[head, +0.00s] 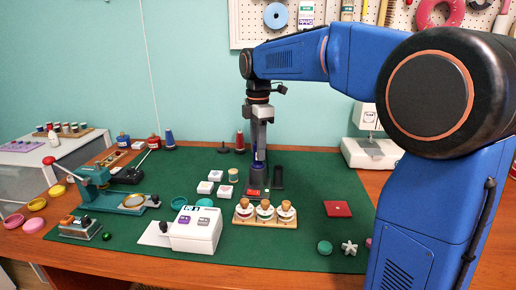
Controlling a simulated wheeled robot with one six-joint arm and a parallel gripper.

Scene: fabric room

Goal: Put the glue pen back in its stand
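My gripper (260,149) points straight down over the middle of the green mat. A slim dark blue upright thing, which looks like the glue pen (259,172), is directly below and in line with its fingertips. It stands over or at a small dark base with a red patch (254,193), which looks like the stand. I cannot tell whether the pen is seated in the base or held above it. The fingers are small and seen from one side, so their gap does not show.
A black upright block (278,178) is close right of the pen. A wooden rack with several corked jars (265,222) is in front. White boxes (206,188) and a spool (233,174) are at left. The mat (315,190) is clear to the right, before a red square (338,209).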

